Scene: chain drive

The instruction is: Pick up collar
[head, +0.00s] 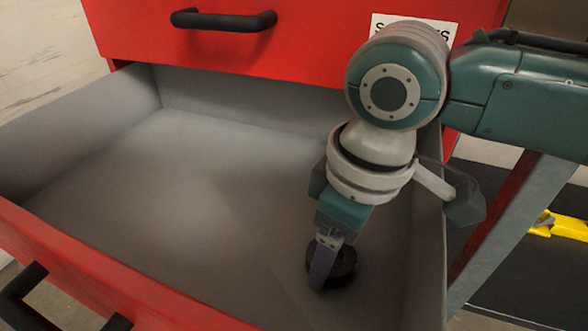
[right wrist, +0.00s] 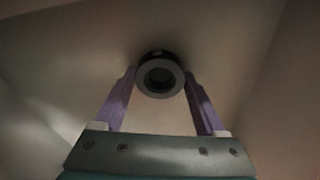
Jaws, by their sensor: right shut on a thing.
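The collar is a dark ring (head: 343,268) low in the open drawer, toward its front right. In the right wrist view the collar (right wrist: 160,76) sits between the two purple fingertips, with its round hole facing the camera. My right gripper (head: 326,268) reaches down into the drawer and is shut on the collar. One finger covers part of the collar in the head view. I cannot tell whether the collar touches the drawer floor. My left gripper is not in view.
The red drawer (head: 95,262) is pulled open, with a grey, otherwise empty inside. Its right wall (head: 430,240) is close to my right arm. A closed red drawer with a black handle (head: 223,20) is above. Something yellow (head: 560,226) lies at the right.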

